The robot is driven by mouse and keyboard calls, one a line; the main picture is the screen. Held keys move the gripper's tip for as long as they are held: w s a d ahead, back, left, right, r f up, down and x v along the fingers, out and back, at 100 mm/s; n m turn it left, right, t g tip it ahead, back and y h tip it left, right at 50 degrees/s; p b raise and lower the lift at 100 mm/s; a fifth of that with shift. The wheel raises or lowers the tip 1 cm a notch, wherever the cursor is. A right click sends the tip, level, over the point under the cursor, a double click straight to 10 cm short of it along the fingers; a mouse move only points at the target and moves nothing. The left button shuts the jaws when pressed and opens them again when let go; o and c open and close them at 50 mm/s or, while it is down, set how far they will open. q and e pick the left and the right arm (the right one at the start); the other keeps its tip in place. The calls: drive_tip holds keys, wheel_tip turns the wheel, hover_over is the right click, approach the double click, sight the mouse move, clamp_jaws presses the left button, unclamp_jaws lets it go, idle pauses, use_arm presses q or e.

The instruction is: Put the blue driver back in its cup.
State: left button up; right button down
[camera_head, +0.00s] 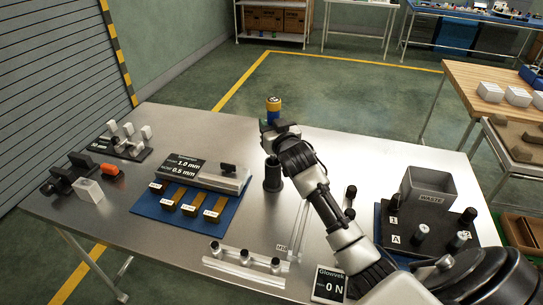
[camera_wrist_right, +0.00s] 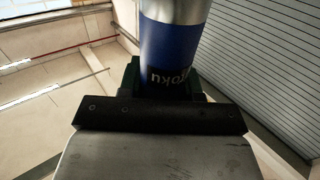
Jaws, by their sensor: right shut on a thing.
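The blue driver (camera_head: 274,114) is upright in the head view, with a yellow band near its top. My right gripper (camera_head: 277,127) is shut on it and holds it above the table. In the right wrist view the driver (camera_wrist_right: 172,55) shows as a blue cylinder with a silver part and partly hidden lettering. A black upright cylinder that looks like the cup (camera_head: 272,179) stands on the table, below the gripper in the picture. My left gripper is not in view.
A blue mat (camera_head: 150,208) with labelled blocks lies to the left. A metal rail with knobs (camera_head: 245,268) and a force display (camera_head: 329,286) are at the front.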

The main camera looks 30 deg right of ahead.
drive_tip(key=shift+f, duration=2.95)
drive_tip(key=c, duration=0.8)
unclamp_jaws()
drive_tip(key=shift+s+a, duration=0.1)
drive_tip(key=shift+s, duration=0.3)
drive_tip(key=s, duration=0.3)
drive_tip(key=s+a, duration=0.1)
drive_tip(key=s, duration=0.3)
drive_tip(key=s+a, duration=0.1)
drive_tip(key=s, duration=0.3)
drive_tip(key=shift+a+b, duration=0.1)
drive_tip(key=shift+b, duration=0.3)
